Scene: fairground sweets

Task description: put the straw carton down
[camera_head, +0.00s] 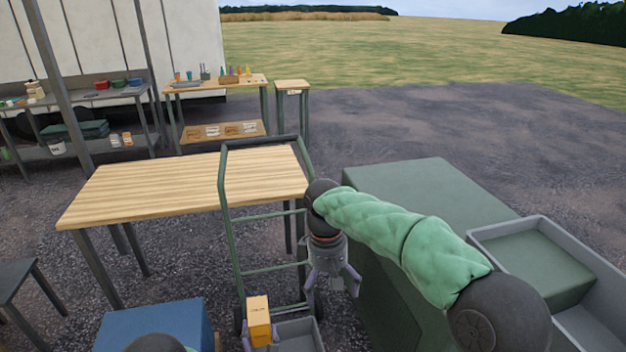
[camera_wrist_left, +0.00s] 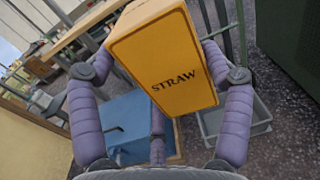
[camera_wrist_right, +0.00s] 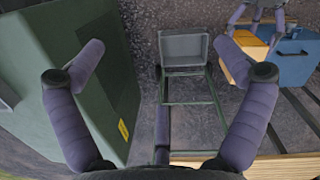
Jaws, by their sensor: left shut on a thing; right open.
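The straw carton (camera_head: 258,316) is a yellow-orange box marked STRAW. My left gripper (camera_head: 260,334) is shut on it, low at the front of the head view. The carton fills the middle of the left wrist view (camera_wrist_left: 172,62), tilted there, with purple fingers at its sides. It appears held in the air; its underside is hidden in the head view. My right gripper (camera_head: 333,294) is open and empty, in front of the green hand truck (camera_head: 228,225). Its spread fingers show in the right wrist view (camera_wrist_right: 165,62), with a grey tray (camera_wrist_right: 185,48) beyond them.
The grey tray (camera_head: 303,333) lies at the hand truck's foot, beside the carton. A blue box (camera_head: 155,325) stands left. A bare wooden table (camera_head: 180,188) stands behind. A large green block (camera_head: 425,185) and a grey bin (camera_head: 490,232) are right. Stocked tables stand farther back.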

